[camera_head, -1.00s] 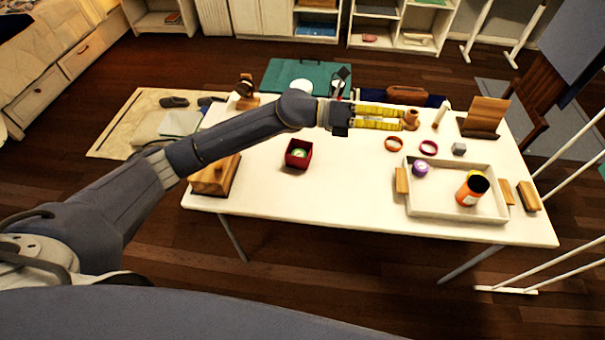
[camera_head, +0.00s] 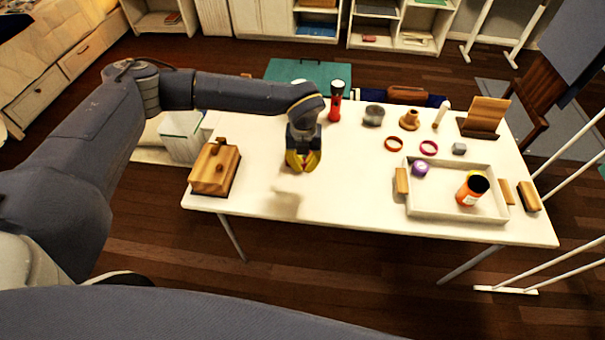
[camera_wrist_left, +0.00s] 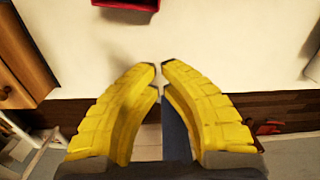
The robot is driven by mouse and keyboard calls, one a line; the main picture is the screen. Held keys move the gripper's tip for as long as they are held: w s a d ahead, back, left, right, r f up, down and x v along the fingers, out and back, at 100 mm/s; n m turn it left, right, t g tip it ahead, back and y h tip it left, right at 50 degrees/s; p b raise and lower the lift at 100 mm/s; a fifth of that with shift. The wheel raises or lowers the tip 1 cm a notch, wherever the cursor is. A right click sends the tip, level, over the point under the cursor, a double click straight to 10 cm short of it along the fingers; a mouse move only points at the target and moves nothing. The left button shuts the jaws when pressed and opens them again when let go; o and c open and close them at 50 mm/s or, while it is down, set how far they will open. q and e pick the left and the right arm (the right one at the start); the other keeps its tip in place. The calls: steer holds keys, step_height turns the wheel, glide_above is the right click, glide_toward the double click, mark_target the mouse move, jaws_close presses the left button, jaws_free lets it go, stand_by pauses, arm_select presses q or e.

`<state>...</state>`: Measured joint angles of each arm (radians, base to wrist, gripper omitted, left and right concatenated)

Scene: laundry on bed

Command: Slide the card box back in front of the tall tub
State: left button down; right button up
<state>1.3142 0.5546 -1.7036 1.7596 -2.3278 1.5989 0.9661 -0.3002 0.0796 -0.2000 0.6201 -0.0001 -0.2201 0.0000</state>
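My left gripper (camera_head: 303,162) is over the middle-left of the white table (camera_head: 345,215), pointing down, with its yellow fingertips nearly together and nothing seen between them. It also shows in the left wrist view (camera_wrist_left: 159,67). A small red open box (camera_wrist_left: 125,4) shows at the top edge of that view, just beyond the fingertips and apart from them; the head view has it hidden behind my gripper. It may be the card box, but no marking shows. An orange tub (camera_head: 470,190) with a dark opening stands in the white tray (camera_head: 432,213); I cannot tell whether it is the tall tub.
A wooden box (camera_head: 214,170) stands at the table's left end. A red torch (camera_head: 336,104), a grey round tin (camera_head: 374,116) and a wooden stand (camera_head: 409,121) line the back. The table between gripper and tray is clear.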

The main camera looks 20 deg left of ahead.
mark_target(302, 177)
arm_select(q)
steer(key=shift+n, duration=0.6)
steer(key=f, duration=0.9)
steer(key=shift+s+a+f, duration=0.1)
steer(key=shift+s+f, duration=0.1)
steer(key=shift+f, duration=0.2)
steer(key=shift+w+a+f, duration=0.1)
steer(key=shift+w+a, duration=0.05)
steer(key=shift+w, duration=0.35)
steer(key=shift+w+a+f, duration=0.1)
steer(key=shift+w, duration=0.35)
steer(key=shift+w+a+r, duration=0.1)
steer(key=shift+w+a, duration=0.1)
steer(key=shift+w, duration=0.35)
steer(key=shift+w+a, duration=0.15)
steer(key=shift+w, duration=0.35)
